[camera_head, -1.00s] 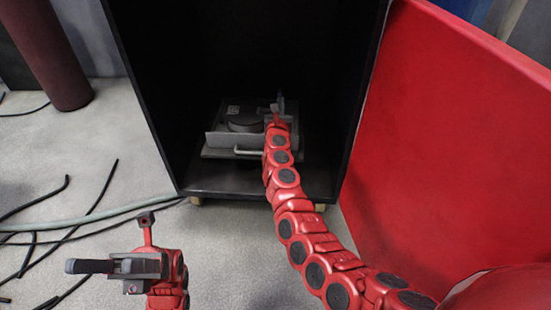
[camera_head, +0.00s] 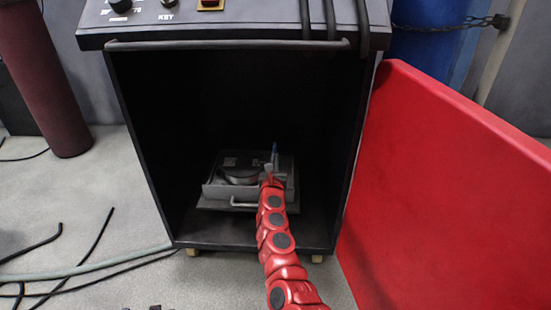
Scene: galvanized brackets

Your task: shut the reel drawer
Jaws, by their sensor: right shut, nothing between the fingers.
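The reel drawer (camera_head: 225,192) is a grey tray low inside the open black cabinet. It holds a dark round reel (camera_head: 238,172) and has a pale bar handle (camera_head: 243,205) on its front. The drawer's front lies behind the cabinet's front edge; whether it is fully in cannot be told. My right arm reaches into the cabinet, and my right gripper (camera_head: 272,165) is shut and empty at the right part of the drawer. The arm hides part of the drawer's right side; contact is unclear. Only small dark tips of my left gripper (camera_head: 148,308) show at the bottom edge.
The black cabinet (camera_head: 125,130) has a control panel and a bar above its opening. A large red panel (camera_head: 440,190) stands close on the right. A dark red cylinder (camera_head: 45,85) stands at the left. Black cables and a pale hose (camera_head: 90,264) lie on the floor.

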